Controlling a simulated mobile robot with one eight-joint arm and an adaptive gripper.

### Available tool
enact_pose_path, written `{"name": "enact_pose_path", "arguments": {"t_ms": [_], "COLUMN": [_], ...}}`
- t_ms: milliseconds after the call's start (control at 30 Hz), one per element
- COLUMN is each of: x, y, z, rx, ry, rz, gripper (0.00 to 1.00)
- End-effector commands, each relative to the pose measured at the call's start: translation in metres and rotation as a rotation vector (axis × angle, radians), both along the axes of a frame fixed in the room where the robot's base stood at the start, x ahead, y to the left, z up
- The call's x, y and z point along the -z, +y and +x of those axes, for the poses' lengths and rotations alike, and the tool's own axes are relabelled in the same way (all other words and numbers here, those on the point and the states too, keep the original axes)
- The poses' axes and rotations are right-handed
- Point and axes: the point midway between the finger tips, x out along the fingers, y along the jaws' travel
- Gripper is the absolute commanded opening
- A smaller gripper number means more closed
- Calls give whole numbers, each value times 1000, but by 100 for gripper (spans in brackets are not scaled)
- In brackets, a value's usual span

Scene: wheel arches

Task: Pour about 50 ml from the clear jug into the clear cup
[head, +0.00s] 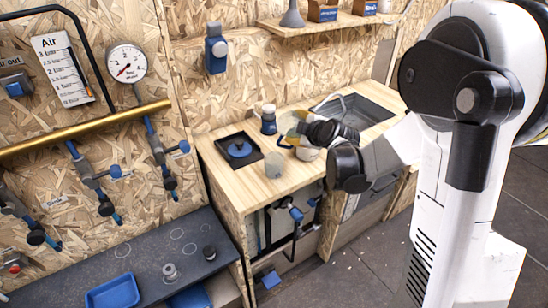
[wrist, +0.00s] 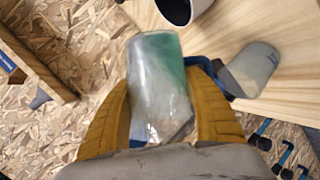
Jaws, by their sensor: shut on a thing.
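My gripper (head: 297,127) is above the wooden counter, its yellow fingers shut on the clear jug. In the wrist view the clear jug (wrist: 158,85) sits between both fingers, see-through with a greenish tint near its top. Its liquid level and exact tilt cannot be told. The clear cup (head: 274,165) stands upright on the counter, below and a little left of my gripper, apart from it. In the wrist view a greyish cup shape (wrist: 252,70) shows right of the jug and is probably this cup.
A sink (head: 355,112) is at the right. A shelf (head: 330,27) hangs on the wall behind.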

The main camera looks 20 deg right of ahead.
Motion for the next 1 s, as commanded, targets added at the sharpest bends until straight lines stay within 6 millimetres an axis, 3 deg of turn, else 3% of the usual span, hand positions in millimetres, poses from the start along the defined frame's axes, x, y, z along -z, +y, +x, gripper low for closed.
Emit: {"name": "enact_pose_path", "arguments": {"t_ms": [267, 1000], "x": [7, -4], "y": [1, 2], "z": [0, -1], "rx": [-1, -1], "ry": [-41, -81], "rz": [-134, -277], "gripper": [24, 24]}}
